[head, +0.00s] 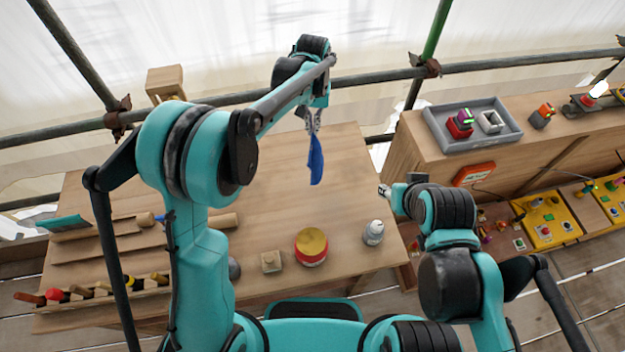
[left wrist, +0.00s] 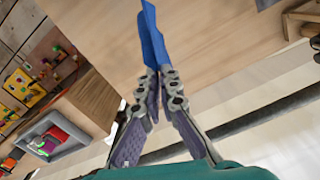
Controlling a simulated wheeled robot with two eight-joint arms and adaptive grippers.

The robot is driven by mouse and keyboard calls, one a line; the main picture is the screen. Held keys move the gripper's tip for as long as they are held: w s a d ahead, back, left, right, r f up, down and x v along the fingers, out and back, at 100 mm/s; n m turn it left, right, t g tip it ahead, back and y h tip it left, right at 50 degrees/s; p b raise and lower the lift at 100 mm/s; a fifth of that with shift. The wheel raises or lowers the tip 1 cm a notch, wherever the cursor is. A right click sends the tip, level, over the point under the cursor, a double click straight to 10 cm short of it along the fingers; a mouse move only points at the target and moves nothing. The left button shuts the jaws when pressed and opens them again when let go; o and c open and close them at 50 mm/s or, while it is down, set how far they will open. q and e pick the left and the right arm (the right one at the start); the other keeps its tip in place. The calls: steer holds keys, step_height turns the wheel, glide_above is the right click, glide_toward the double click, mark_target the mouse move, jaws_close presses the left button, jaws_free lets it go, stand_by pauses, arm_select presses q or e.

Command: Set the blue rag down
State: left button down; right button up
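The blue rag (head: 315,160) hangs down from my left gripper (head: 313,122) over the far part of the wooden table (head: 270,190). In the left wrist view, the fingertips of my left gripper (left wrist: 153,80) are closed together on the blue rag (left wrist: 150,35), which sticks out beyond them. In the head view, I cannot tell whether its lower end touches the table. My right gripper (head: 384,191) is at the table's right edge, seen small and end-on; its fingers are not clear.
A red tin with a yellow top (head: 311,246), a white bottle (head: 373,232) and a small wooden block (head: 271,261) stand near the table's front. Tools lie in a rack (head: 95,292) at left. A grey tray (head: 472,125) sits on the right-hand bench. The table's middle is clear.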

stand_by(0.7)
arm_select(q)
steer(key=w+m, duration=1.7)
steer(key=s+f, duration=0.8)
steer(key=s, duration=0.1)
steer(key=s+f, duration=0.8)
steer(key=s, duration=0.2)
steer(key=s+f, duration=0.8)
steer(key=s, duration=0.2)
steer(key=shift+d+f, duration=0.1)
steer(key=shift+f, duration=0.1)
steer(key=c, duration=1.3)
jaws_free()
steer(key=shift+r, duration=0.1)
